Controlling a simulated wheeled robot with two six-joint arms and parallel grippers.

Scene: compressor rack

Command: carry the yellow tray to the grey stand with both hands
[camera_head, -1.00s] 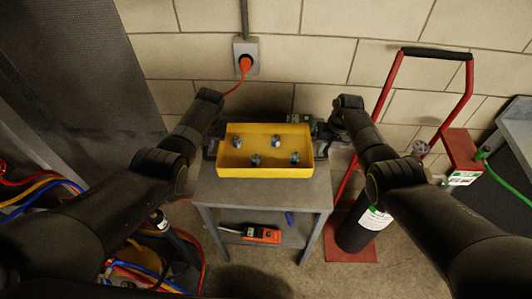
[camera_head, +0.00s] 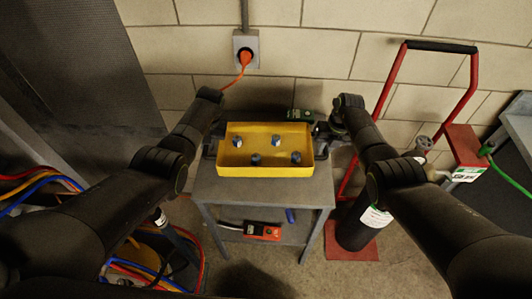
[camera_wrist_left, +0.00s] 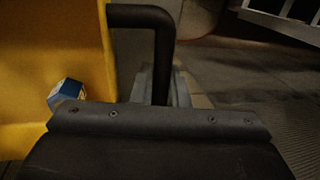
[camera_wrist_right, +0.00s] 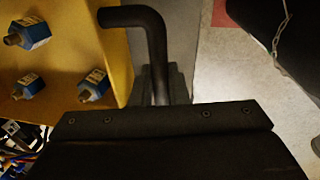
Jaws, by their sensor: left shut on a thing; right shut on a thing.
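The yellow tray (camera_head: 265,171) is level in the head view, over the top of the grey stand (camera_head: 265,190). I cannot tell whether it touches the top. Several blue-and-grey fittings (camera_head: 276,141) stand in it. My left gripper (camera_head: 211,146) is at the tray's left end, shut on its black handle (camera_wrist_left: 162,50), which shows in the left wrist view. My right gripper (camera_head: 325,138) is at the right end, shut on the other black handle (camera_wrist_right: 155,45). The fingertips are mostly hidden in both wrist views.
A green-and-black object (camera_head: 301,114) is behind the tray. An orange device (camera_head: 262,231) lies on the stand's lower shelf. A red hand truck (camera_head: 392,85) with a dark cylinder (camera_head: 360,228) stands at right. Coloured hoses (camera_head: 40,185) lie at left. An orange plug (camera_head: 245,58) is in the wall outlet.

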